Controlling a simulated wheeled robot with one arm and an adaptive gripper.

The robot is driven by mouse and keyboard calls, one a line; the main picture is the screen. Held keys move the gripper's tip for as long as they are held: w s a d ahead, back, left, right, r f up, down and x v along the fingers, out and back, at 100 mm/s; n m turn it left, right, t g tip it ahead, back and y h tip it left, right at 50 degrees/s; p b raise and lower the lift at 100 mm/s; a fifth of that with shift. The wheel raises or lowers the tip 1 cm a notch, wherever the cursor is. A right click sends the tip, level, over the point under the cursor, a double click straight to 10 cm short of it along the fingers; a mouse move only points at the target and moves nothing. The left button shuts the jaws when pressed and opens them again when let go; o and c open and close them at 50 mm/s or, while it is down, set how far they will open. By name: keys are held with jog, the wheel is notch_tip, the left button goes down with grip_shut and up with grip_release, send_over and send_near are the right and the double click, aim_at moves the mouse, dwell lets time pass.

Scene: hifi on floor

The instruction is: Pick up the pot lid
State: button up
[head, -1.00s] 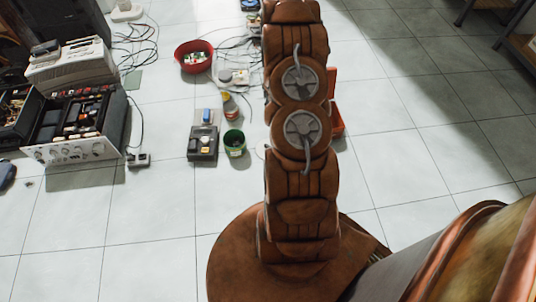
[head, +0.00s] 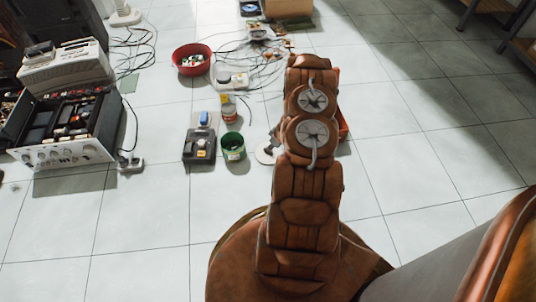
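A pale round disc (head: 264,156), which looks like the pot lid, lies on the floor just left of my arm. My arm hides its right part. A small dark grey part that looks like my gripper (head: 273,140) shows at the arm's left edge, just above the disc in the picture. Most of the gripper is hidden behind the arm. I cannot tell whether its fingers are open or shut, or whether they touch the disc.
A green cup (head: 232,148), a black device (head: 199,146) and a can (head: 229,110) stand left of the disc. A red bowl (head: 192,60) and loose cables lie farther back. An orange-red thing (head: 343,121) is partly hidden right of my arm. Open equipment (head: 67,128) stands at left.

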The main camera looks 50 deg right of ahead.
jog(key=b+x, duration=0.1)
jog(key=x, duration=0.1)
jog(key=b+x, duration=0.1)
jog(key=x, duration=0.2)
jog(key=shift+d, duration=0.25)
jog(key=shift+r, duration=0.1)
grip_shut()
